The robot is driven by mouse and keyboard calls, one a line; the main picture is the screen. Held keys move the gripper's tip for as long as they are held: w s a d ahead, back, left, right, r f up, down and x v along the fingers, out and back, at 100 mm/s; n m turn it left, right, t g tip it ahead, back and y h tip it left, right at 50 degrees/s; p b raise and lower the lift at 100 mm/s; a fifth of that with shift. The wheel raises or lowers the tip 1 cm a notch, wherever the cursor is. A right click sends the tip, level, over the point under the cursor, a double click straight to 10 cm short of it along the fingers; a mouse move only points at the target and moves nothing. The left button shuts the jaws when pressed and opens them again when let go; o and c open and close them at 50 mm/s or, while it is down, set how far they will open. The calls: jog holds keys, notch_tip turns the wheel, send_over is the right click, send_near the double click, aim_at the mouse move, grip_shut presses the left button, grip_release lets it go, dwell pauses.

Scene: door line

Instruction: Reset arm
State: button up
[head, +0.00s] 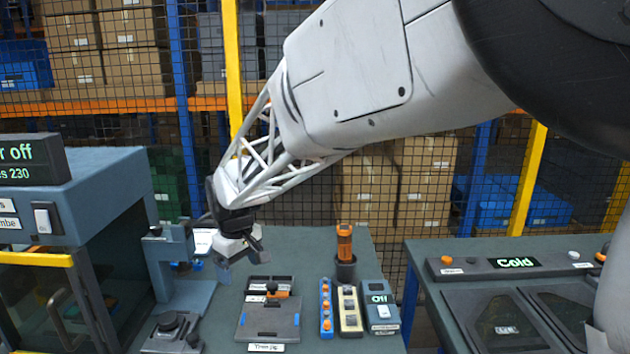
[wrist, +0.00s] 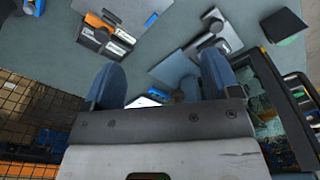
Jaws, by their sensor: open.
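My gripper (head: 240,256) hangs from my arm above the left part of the grey-green table in the head view, pointing down. In the wrist view my gripper (wrist: 160,85) shows two blue fingers spread apart, with nothing held between them. It is above the table and beside a blue-grey press-like stand (head: 165,262). A white label or card (head: 203,240) stands close behind it; a white item also shows between the fingers in the wrist view (wrist: 150,100), but I cannot tell whether it is the same one.
A trim jig (head: 268,318) lies on the table with slim blue (head: 326,310) and cream (head: 349,312) blocks, an "Off" switch box (head: 380,306) and an orange-handled tool in a dark cup (head: 345,270). A cabinet (head: 100,200) stands left, a "Cold" station (head: 480,265) right. Mesh fencing is behind.

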jog(key=s+d+r+m, duration=0.2)
jog(key=s+d, duration=0.2)
jog(key=d, duration=0.4)
jog(key=s+d+r+m+t, duration=0.1)
jog(key=s+d+r+m, duration=0.1)
jog(key=s+d, duration=0.35)
jog(key=s+d+r+m, duration=0.2)
jog(key=s+d, duration=0.1)
jog(key=d, duration=0.7)
jog(key=s+d+f+m, duration=0.1)
jog(key=s+d+m, duration=0.1)
jog(key=s+d, duration=0.4)
jog(key=s+d+f+m+t, duration=0.1)
jog(key=s+d, duration=0.4)
jog(key=s, duration=0.5)
jog(key=shift+s+d+f+m, duration=0.4)
jog(key=shift+f+m, duration=0.15)
jog(key=shift+m, duration=0.35)
jog(key=shift+w+h, duration=0.1)
jog(key=shift+h, duration=0.2)
